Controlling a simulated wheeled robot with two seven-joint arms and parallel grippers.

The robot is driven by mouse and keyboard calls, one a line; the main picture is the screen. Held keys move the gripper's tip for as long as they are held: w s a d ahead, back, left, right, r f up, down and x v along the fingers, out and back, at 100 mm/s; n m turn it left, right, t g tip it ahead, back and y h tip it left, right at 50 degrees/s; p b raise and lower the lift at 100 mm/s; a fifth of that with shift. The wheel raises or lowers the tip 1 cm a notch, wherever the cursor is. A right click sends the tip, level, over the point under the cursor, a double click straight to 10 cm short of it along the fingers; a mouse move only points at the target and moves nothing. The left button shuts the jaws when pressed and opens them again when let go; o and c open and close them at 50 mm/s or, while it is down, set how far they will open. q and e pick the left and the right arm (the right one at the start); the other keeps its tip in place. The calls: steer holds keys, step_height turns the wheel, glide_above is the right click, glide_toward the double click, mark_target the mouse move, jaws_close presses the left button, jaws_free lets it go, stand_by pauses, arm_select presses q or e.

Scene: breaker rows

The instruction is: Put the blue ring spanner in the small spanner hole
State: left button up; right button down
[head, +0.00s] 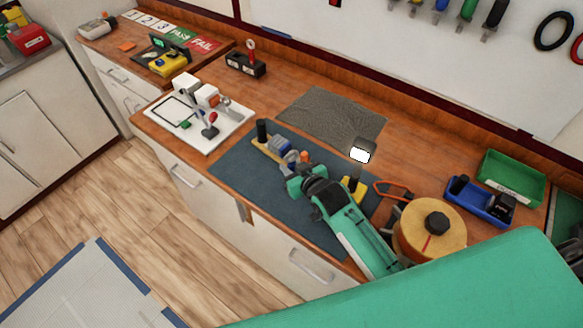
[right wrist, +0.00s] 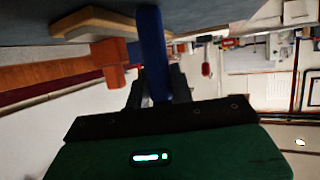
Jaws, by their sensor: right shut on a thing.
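My right gripper (right wrist: 152,88) is shut on a blue bar-shaped piece, which I take to be the blue ring spanner (right wrist: 152,45). In the head view my right gripper (head: 297,172) is low over the mat, beside a narrow wooden holder (head: 264,148) with small blue, grey and orange parts. The gripper hides part of the holder. I cannot make out the small spanner hole. My left gripper is not in view.
The dark mat (head: 235,172) lies on the wooden bench. A black post (head: 262,130) stands by the holder. A white board (head: 222,130) with fixtures is to the left. A wooden reel (head: 440,245), blue tray (head: 470,208) and green bin (head: 510,172) are to the right.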

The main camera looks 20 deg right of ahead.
steer(key=c, duration=1.2)
jaws_free()
steer(key=shift+f, duration=0.2)
